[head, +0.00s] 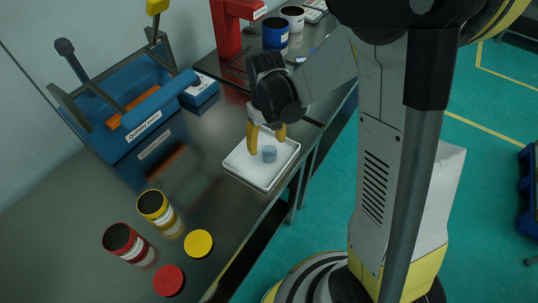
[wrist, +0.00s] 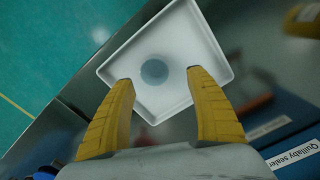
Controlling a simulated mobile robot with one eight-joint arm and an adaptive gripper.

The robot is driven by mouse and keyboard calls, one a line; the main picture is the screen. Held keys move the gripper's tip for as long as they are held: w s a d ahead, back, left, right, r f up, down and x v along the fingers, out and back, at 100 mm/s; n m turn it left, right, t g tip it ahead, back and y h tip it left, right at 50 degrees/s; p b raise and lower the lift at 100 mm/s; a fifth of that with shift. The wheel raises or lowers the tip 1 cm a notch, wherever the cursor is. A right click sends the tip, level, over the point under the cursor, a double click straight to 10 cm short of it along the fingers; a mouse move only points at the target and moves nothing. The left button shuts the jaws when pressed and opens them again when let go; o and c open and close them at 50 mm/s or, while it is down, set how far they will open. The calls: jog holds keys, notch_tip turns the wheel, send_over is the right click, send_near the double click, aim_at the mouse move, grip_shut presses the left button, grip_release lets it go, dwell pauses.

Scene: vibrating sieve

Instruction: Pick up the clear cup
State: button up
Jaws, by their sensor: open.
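The clear cup (head: 269,153) is a small, bluish see-through cup standing in a white tray on the dark bench. In the wrist view the cup (wrist: 154,72) shows as a round grey-blue shape inside the white tray (wrist: 196,27), ahead of the fingertips and between their lines. My gripper (head: 266,141) has yellow fingers and is over the tray, very near the cup in the head view. In the wrist view my gripper (wrist: 160,78) is open, with nothing between its fingers. I cannot tell the exact height gap to the cup.
A blue machine (head: 130,110) stands at the back left of the bench and a red stand (head: 228,28) behind. A yellow container (head: 155,207), a red container (head: 122,241) and their lids lie at the front left. The bench edge is close to the tray.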

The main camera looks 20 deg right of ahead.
aim_at(269, 151)
jog(key=f+b, duration=0.1)
jog(key=f, duration=0.1)
jog(key=f+b, duration=0.2)
jog(key=f, duration=0.1)
jog(key=shift+w+d+f, duration=0.2)
jog(key=shift+d+f, duration=0.1)
jog(key=shift+d, duration=0.1)
jog(key=shift+r, duration=0.1)
jog(key=c, duration=1.2)
